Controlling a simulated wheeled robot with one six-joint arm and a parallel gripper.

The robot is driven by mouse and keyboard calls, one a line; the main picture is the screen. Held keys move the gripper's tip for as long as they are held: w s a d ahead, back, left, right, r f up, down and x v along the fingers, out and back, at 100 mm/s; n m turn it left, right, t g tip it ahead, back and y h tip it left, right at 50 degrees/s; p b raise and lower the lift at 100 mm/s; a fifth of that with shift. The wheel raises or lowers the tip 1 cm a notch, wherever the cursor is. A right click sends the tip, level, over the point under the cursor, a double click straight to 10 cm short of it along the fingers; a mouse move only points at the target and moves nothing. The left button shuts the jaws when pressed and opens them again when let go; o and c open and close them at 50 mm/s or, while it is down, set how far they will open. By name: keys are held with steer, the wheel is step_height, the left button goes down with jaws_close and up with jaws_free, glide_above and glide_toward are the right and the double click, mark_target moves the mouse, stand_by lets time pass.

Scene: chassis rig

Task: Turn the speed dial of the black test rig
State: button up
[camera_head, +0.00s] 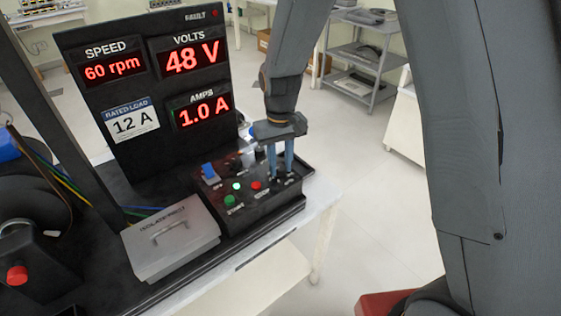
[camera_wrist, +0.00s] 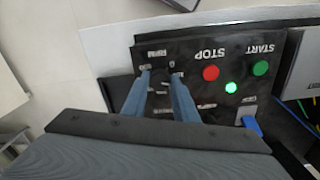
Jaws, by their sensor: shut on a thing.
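The black test rig has a low control box (camera_head: 262,208) at the right end of its base. My gripper (camera_head: 282,178) points down at the box's right end, with its two blue-grey fingers at the panel. In the wrist view the fingertips (camera_wrist: 161,76) stand either side of a small dark dial (camera_wrist: 161,80) and are shut on it. The dial's marks are mostly hidden or too small to read. The upright display panel (camera_head: 150,80) shows SPEED 60 rpm, VOLTS 48 V and AMPS 1.0 A, with a rated load label of 12 A.
Beside the dial are a red STOP button (camera_wrist: 211,73), a green START button (camera_wrist: 260,68), a lit green lamp (camera_wrist: 231,87) and a blue lever (camera_head: 209,173). A grey lidded box (camera_head: 170,238) stands left of the control box. Open floor lies to the right.

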mark_target(280, 167)
steer(key=m+p, duration=0.1)
steer(key=m, duration=0.4)
steer(key=shift+m, duration=0.3)
steer(key=shift+w, duration=0.1)
stand_by(0.3)
steer(key=o, duration=1.1)
steer(key=shift+c, duration=0.2)
steer(key=shift+r+b, duration=0.85)
steer(key=shift+r, duration=3.05)
